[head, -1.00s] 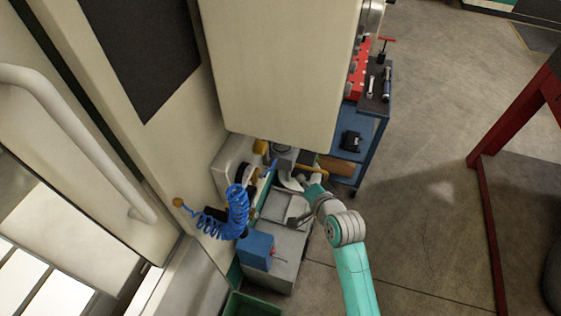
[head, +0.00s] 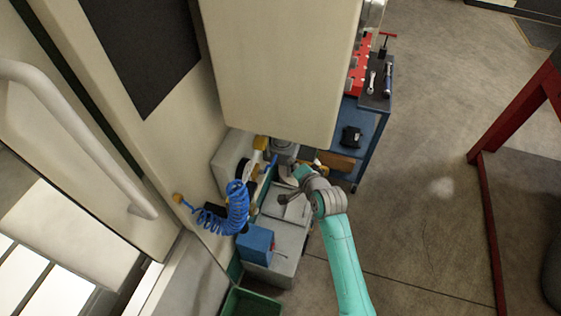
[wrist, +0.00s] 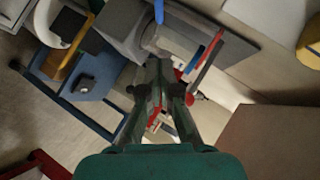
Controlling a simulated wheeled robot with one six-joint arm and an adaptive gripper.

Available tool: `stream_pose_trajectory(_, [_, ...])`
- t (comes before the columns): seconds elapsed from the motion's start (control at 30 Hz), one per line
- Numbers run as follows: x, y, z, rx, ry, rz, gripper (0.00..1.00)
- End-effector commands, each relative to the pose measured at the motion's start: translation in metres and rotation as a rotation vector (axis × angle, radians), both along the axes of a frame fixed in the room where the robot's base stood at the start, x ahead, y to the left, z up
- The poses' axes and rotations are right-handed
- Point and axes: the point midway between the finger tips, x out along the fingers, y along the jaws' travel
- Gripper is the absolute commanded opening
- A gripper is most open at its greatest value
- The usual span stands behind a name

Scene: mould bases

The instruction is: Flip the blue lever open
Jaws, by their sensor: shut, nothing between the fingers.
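In the wrist view a short blue lever (wrist: 210,52) lies beside a red bar (wrist: 204,66) on a grey fitting, to the right of my fingertips. My gripper (wrist: 158,68) is shut and empty, with its tips apart from the blue lever in the picture; I cannot tell the depth between them. Another narrow blue piece (wrist: 159,11) stands at the top edge of the wrist view. In the head view a small blue piece (head: 271,161) shows beside the grey machine parts; I cannot tell which of these it is. My fingers are hard to make out there.
A pale cabinet (head: 275,70) overhangs the work spot. A coiled blue hose (head: 237,207) and a blue box (head: 257,245) are at the left. A blue cart (head: 371,130) with tools stands behind. A red frame (head: 489,220) is at the right, with clear floor between.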

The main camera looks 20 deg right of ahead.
Motion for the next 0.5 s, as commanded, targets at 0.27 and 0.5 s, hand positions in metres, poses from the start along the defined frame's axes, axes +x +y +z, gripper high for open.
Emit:
stream_pose_trajectory(0.27, [0.035,0.016,-0.023,-0.001,0.001,0.003,0.0])
stream_pose_trajectory(0.5, [0.044,0.028,-0.033,-0.001,0.001,0.001,0.0])
